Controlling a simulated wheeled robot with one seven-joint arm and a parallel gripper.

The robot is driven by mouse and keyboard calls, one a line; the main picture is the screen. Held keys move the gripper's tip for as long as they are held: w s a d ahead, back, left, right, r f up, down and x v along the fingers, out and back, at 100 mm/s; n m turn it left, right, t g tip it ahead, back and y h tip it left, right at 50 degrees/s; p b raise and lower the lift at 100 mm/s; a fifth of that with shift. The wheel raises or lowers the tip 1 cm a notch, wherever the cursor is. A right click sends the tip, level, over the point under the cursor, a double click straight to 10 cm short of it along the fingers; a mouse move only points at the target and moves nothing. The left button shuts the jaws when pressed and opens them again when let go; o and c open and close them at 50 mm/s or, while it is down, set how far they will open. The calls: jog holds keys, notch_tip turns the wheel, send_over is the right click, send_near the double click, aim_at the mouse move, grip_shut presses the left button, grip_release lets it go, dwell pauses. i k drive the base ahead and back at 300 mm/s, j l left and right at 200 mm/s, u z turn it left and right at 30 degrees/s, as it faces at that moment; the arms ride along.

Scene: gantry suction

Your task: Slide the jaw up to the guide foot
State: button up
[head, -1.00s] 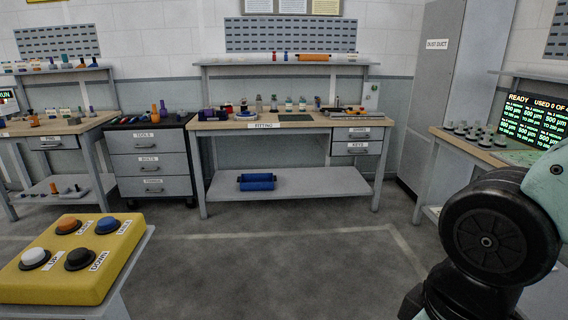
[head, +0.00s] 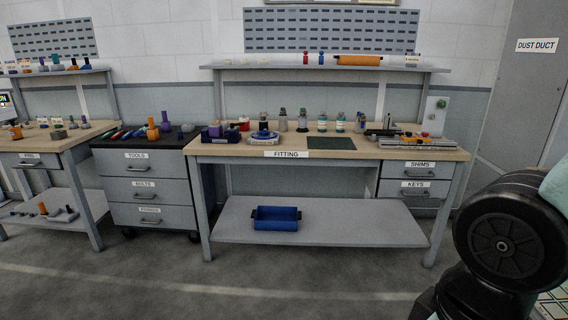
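The fitting bench (head: 240,149) stands ahead, with a sign reading FITTING on its front edge. At the right end of its top is a long low metal device (head: 415,142) with red and yellow parts. A jaw and a guide foot cannot be made out at this distance. A dark blue and purple block device (head: 221,132) sits at the left end of the top. My gripper is not in view; only part of my arm shows at the right edge.
A blue tray (head: 276,218) lies on the bench's lower shelf (head: 350,225). A drawer cabinet (head: 148,185) and another bench (head: 50,150) stand to the left. A grey dust duct cabinet (head: 520,90) is at the right. The floor ahead is clear.

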aim_at(229, 133)
jog(key=i+j, duration=0.1)
jog(key=i, duration=0.35)
jog(key=i+j+z, duration=0.1)
jog(key=i, duration=0.3)
jog(key=i+j+z, duration=0.1)
jog(key=i, duration=0.35)
jog(key=i+j, duration=0.25)
jog(key=i, duration=0.15)
jog(key=i+j, duration=0.15)
jog(key=j, duration=0.15)
jog(key=i+j+z, duration=0.1)
jog(key=j, duration=0.25)
jog(key=i+j, duration=0.2)
jog(key=i+j+z, duration=0.15)
jog(key=j, duration=1.1)
jog(key=k+j, duration=0.15)
jog(key=j, duration=0.65)
